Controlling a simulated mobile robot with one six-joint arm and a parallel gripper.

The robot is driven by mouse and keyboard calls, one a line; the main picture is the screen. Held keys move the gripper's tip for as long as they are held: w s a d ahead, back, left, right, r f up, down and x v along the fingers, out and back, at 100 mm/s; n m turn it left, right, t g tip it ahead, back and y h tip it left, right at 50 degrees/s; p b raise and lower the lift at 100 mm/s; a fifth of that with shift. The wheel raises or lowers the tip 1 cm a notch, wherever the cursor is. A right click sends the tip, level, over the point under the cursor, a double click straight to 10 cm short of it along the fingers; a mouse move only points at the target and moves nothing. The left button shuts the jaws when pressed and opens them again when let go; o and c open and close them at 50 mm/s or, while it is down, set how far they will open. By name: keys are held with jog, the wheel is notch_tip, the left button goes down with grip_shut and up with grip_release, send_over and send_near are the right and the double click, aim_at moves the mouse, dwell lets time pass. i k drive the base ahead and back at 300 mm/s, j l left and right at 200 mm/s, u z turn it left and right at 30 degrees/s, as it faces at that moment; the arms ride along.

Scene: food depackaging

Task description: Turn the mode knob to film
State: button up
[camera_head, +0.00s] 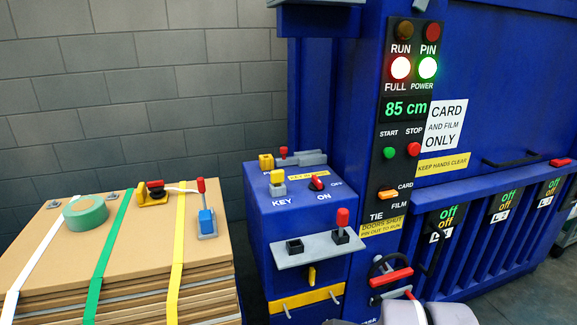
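The mode knob (388,194) is a small orange knob on the black control panel (382,170) of the blue baler. It sits below the green start button (390,153) and beside small white lettering. Grey rounded parts of my arm show at the bottom edge, well below the knob. My gripper's fingers are not visible, and nothing touches the knob.
The red stop button (413,149) is right of start. A blue key box (300,205) with a grey shelf (318,252) stands left of the panel. A red handle (390,277) is below. A strapped cardboard stack (110,255) is at left. The space before the knob looks clear.

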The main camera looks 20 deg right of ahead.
aim_at(386, 190)
jog(key=i+l, duration=0.35)
jog(key=i, duration=0.15)
jog(key=i+l+z, duration=0.1)
jog(key=i+l, duration=0.25)
jog(key=i, duration=0.15)
